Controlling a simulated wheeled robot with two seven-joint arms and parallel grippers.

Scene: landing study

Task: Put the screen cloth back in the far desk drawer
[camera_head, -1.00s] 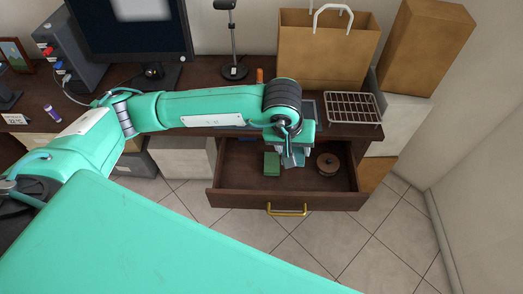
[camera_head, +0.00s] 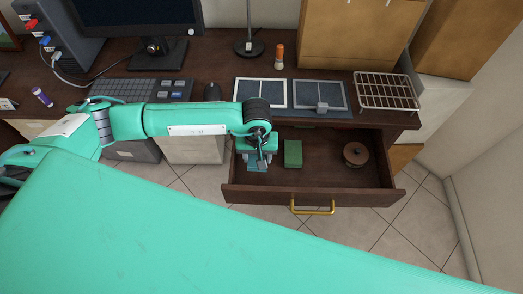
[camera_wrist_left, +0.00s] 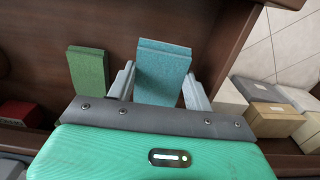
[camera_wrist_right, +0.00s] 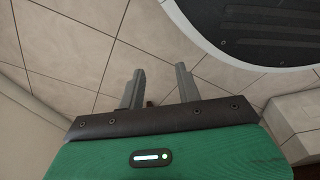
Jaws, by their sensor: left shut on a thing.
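The far desk drawer (camera_head: 360,197) is pulled open under the desk, with its brass handle facing me. My left gripper (camera_head: 257,162) is low over the drawer's left end, left of a green block (camera_head: 293,153). It is shut on a light blue block-shaped piece, which looks like the screen cloth (camera_wrist_left: 162,72) and sits between its fingers in the left wrist view. I cannot tell whether the cloth touches the drawer floor. My right gripper (camera_wrist_right: 160,88) is open and empty over the tiled floor, and the head view does not show it.
The drawer also holds a round brown container (camera_head: 355,154) on the right. The middle between it and the green block is bare. On the desk above are two framed panels (camera_head: 260,92), a wire rack (camera_head: 386,92), an orange-capped bottle (camera_head: 279,57) and a keyboard (camera_head: 125,88).

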